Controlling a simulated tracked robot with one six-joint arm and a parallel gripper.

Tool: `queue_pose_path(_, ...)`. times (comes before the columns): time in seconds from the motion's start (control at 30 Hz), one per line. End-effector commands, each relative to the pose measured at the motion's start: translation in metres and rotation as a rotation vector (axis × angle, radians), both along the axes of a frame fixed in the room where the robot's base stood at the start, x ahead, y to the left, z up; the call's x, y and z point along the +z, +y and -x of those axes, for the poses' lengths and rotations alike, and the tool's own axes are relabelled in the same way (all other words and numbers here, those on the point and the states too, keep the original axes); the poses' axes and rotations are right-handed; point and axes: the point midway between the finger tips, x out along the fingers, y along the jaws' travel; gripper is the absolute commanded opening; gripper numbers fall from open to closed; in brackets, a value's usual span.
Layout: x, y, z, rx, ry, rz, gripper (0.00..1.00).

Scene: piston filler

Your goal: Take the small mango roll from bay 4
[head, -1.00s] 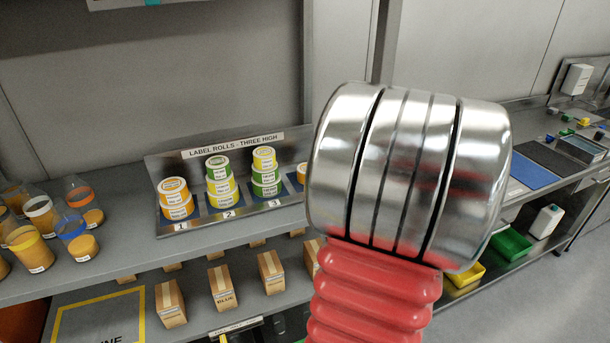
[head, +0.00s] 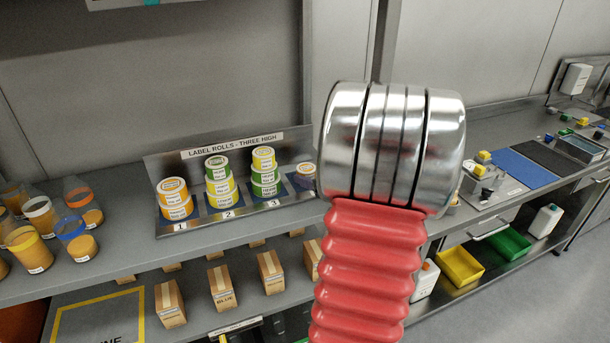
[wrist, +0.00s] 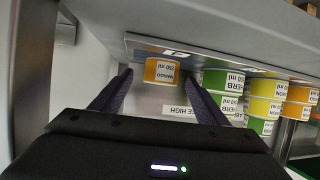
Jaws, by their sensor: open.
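The small mango roll (wrist: 160,71) has an orange side and a white label reading 250 ml. It sits alone in the rack (head: 215,148), left of the green stack in the wrist view, where the scene appears upside down. In the head view its orange top (head: 306,168) shows at the rack's right end, partly hidden by my arm. My gripper (wrist: 158,79) is open and empty. Its two dark fingers point toward the roll, one on either side in the picture. Contact cannot be seen.
The bay 3 stack (head: 264,172) of green and yellow rolls stands close beside the mango roll. The bay 2 stack (head: 220,182) and bay 1 stack (head: 175,199) are farther left. Jars (head: 42,216) stand at the shelf's left. Cartons (head: 222,287) fill the shelf below.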

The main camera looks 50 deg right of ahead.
Motion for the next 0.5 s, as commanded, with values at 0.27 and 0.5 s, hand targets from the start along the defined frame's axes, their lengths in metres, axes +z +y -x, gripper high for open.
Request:
queue_pose_path(0.27,-0.009,-0.007,-0.031,0.003,0.0,-0.003,0.68)
queue_pose_path(0.5,-0.016,-0.014,-0.046,0.001,0.001,-0.001,0.68)
